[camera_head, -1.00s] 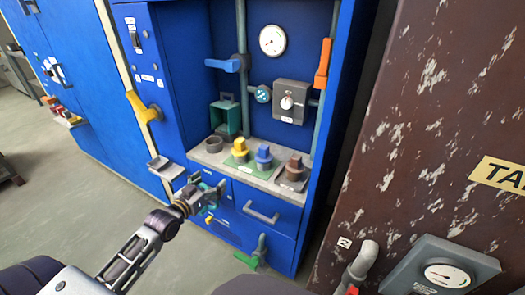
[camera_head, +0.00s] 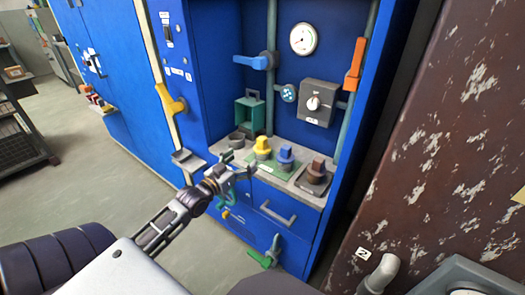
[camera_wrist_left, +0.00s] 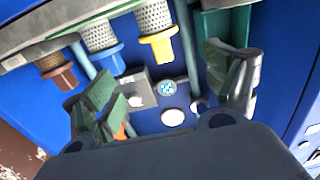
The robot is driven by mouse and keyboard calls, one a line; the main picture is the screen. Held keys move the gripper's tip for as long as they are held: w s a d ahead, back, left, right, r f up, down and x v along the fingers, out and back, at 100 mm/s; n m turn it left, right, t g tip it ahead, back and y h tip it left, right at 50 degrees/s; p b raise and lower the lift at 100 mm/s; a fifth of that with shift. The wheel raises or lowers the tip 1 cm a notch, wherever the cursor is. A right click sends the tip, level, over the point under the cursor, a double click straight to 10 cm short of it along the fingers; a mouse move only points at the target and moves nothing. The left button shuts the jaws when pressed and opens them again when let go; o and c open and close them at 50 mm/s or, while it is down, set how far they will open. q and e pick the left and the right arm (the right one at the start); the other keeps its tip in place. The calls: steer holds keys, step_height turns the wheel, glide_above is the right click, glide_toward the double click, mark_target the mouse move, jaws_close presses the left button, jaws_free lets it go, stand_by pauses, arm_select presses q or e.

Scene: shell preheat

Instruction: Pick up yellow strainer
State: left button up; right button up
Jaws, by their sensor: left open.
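The yellow strainer (camera_head: 262,146) stands on the counter in the blue cabinet, left of a blue strainer (camera_head: 285,155) and a brown strainer (camera_head: 316,171). In the left wrist view the yellow strainer (camera_wrist_left: 158,38) shows upside down, its yellow top pointing down and its grey mesh body at the top edge. My left gripper (camera_head: 235,175) is in front of the counter's edge, left of and below the yellow strainer. In the wrist view its fingers are spread with nothing between them (camera_wrist_left: 163,85). The gripper is apart from the strainer. My right gripper is not in view.
A grey round cup (camera_head: 237,141) and a green open box (camera_head: 250,117) stand left of the strainers. A yellow handle (camera_head: 171,101) sticks out at the cabinet's left. A drawer handle (camera_head: 277,212) and green lever (camera_head: 264,260) are below. Open floor lies left.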

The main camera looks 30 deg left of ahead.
mark_target(260, 146)
arm_select(q)
steer(key=shift+w+d+b, duration=0.15)
steer(key=shift+w+b, duration=0.3)
steer(key=shift+w, duration=3.15)
steer(key=shift+w+d+b, duration=0.1)
steer(key=shift+w+b, duration=0.2)
steer(key=shift+w, duration=0.05)
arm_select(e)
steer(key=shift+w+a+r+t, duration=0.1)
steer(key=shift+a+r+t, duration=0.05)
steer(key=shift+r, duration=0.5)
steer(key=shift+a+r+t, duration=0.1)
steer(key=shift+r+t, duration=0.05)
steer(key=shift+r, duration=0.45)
arm_select(q)
steer(key=shift+w, duration=0.2)
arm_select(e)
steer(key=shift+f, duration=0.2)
